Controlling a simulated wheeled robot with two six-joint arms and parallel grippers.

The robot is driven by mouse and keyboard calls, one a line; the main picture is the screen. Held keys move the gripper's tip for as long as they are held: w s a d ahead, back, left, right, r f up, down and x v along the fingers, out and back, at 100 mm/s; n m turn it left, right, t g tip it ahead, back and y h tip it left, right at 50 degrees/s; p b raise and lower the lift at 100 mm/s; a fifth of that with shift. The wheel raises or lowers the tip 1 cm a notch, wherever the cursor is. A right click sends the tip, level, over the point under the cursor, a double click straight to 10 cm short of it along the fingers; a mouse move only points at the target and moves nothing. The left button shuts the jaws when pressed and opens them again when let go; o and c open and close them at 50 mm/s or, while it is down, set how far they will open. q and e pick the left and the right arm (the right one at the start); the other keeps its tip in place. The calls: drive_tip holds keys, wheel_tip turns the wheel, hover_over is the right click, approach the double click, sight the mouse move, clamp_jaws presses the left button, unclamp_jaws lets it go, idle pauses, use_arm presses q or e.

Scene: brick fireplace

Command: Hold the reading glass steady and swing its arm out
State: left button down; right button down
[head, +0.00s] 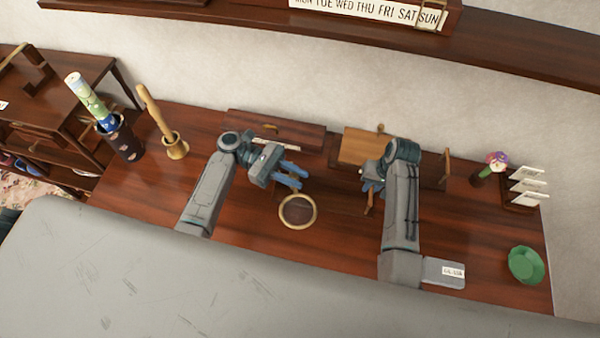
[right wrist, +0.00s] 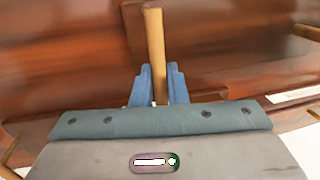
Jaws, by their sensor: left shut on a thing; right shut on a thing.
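The reading glass (head: 283,224), a round dark lens in a pale brass-coloured ring, is at the middle of the desk. My left gripper (head: 297,177) is at its upper edge, shut on it; the exact grip point is hard to see. My right gripper (head: 371,187) is shut on a slim light-brown wooden rod (head: 370,205), to the right of the lens. In the right wrist view the rod (right wrist: 155,45) stands between the blue fingers (right wrist: 157,85) and points away from the camera. Whether the rod joins the reading glass is not visible.
A wooden box (head: 365,146) is behind my right gripper. A brass pot with a wooden stick (head: 176,148) and a dark holder with rolled papers (head: 122,143) stand at left. A green dish (head: 525,265), flowers (head: 495,162) and a card rack (head: 520,190) are at right.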

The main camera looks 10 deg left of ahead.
use_arm(q)
drive_tip(key=shift+s+a+m+g+y, duration=0.1)
drive_tip(key=shift+a+m+g+y, duration=0.3)
drive_tip(key=shift+g, duration=0.3)
drive_tip(key=shift+s+a+m+g+y, duration=0.1)
drive_tip(key=shift+a+m+g, duration=0.05)
drive_tip(key=shift+m+g, duration=0.45)
drive_tip(key=c, duration=1.3)
unclamp_jaws()
drive_tip(key=shift+r, duration=0.1)
wheel_tip(320, 180, up, 10)
